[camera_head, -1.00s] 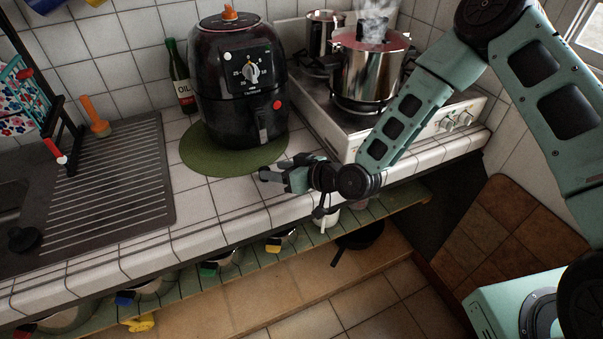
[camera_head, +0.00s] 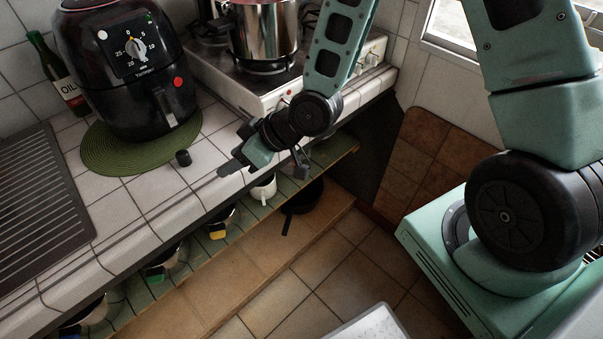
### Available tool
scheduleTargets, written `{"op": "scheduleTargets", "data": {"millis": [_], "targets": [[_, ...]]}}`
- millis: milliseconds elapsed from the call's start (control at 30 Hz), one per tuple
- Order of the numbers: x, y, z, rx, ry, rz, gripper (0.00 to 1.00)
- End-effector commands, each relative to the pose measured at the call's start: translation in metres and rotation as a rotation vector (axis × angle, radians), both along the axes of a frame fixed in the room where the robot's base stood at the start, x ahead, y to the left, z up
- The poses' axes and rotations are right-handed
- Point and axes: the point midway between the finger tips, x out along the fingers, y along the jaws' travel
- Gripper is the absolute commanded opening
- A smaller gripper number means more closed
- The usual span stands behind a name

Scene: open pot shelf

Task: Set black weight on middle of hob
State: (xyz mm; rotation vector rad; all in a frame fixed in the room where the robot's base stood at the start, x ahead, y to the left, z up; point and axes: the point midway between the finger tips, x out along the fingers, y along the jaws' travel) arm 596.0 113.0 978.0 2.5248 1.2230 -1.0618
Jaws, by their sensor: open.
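The hob (camera_head: 263,104) is a white and metal unit at the back of the counter. A steel pot (camera_head: 265,32) stands on its front burner and hides part of its top. The hob's middle is only partly visible.
A black air fryer (camera_head: 130,75) stands on the green mat (camera_head: 103,155), left of the hob. An oil bottle (camera_head: 55,72) is behind it. A grey drainer (camera_head: 40,205) fills the left. Under the counter, an open shelf (camera_head: 340,152) holds several pots; a dark pan (camera_head: 303,196) sits below.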

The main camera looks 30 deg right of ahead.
Motion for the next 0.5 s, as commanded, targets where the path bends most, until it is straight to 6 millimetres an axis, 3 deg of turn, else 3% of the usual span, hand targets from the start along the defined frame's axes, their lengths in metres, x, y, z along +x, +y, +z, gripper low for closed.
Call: {"op": "scheduleTargets", "data": {"millis": [200,500], "targets": [[-0.054,-0.012,0.034,-0.331,0.161,0.026,0.48],[-0.156,-0.038,0.101,-0.587,0.396,-0.047,0.48]]}}
